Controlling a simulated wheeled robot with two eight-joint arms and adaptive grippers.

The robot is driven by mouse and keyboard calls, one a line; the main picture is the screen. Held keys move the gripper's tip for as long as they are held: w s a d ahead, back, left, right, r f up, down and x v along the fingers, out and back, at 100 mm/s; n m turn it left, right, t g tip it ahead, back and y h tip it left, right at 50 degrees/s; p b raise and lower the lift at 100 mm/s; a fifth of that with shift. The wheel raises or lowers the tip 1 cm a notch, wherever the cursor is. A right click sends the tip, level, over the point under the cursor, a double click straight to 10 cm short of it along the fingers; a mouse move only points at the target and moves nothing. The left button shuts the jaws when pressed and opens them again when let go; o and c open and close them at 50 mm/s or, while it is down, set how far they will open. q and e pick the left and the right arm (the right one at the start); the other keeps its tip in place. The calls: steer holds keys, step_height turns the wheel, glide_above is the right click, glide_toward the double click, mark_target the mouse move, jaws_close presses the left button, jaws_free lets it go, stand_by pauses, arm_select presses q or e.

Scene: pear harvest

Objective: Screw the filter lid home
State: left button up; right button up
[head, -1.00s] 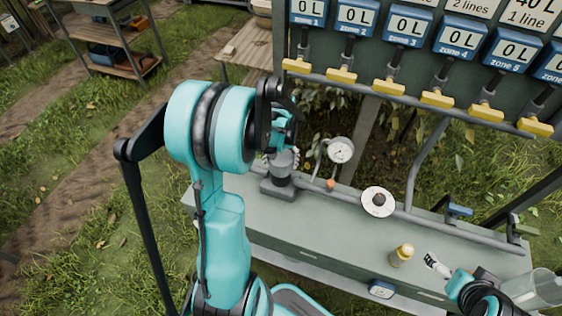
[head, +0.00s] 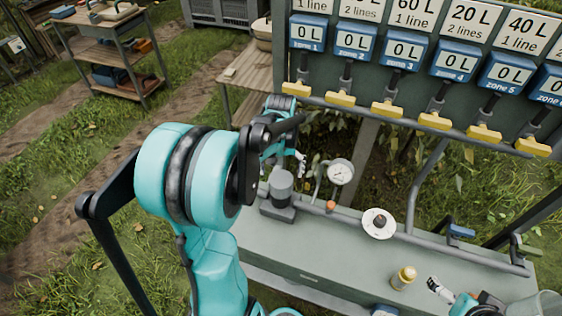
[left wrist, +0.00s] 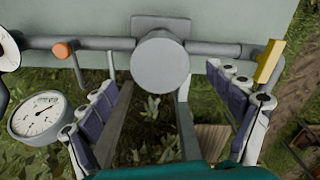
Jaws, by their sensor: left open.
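The filter (head: 282,192) is a dark grey cylinder standing upright on a block on the pipe at the bench's left end. Its round grey lid (left wrist: 160,64) faces the left wrist camera; whether it sits fully down cannot be told. My left gripper (head: 298,160) is behind and above the filter, apart from it. In the left wrist view, its fingers are spread wide and empty, with the lid beyond and between them. My right gripper (head: 438,288) is low at the bench's right end, its finger opening unclear.
A pressure gauge (head: 340,172) and an orange knob (head: 330,206) stand right of the filter. Yellow-handled valves (head: 387,110) hang above.

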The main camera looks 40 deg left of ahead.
mark_target(281, 179)
arm_select(q)
step_height(281, 179, up, 4)
steer(key=shift+r, duration=0.25)
steer(key=shift+o, duration=0.3)
steer(key=shift+r, duration=0.3)
steer(key=shift+r+n, duration=0.1)
steer(key=shift+n, duration=0.3)
steer(key=n+p, duration=0.1)
steer(key=n, duration=0.2)
steer(key=f+n+p, duration=0.1)
steer(key=n, duration=0.2)
steer(key=shift+w+a+f, duration=0.1)
steer(key=shift+w, duration=0.05)
steer(key=n+p, duration=0.1)
steer(key=n, duration=0.1)
steer(key=f+n, duration=0.1)
steer(key=n, duration=0.2)
steer(key=shift+p, duration=0.35)
steer(key=shift+f+n, duration=0.4)
steer(key=shift+n, duration=0.7)
steer(key=shift+f, duration=0.3)
step_height(281, 179, down, 7)
steer(key=shift+f+b, duration=0.2)
steer(key=shift+b, duration=0.9)
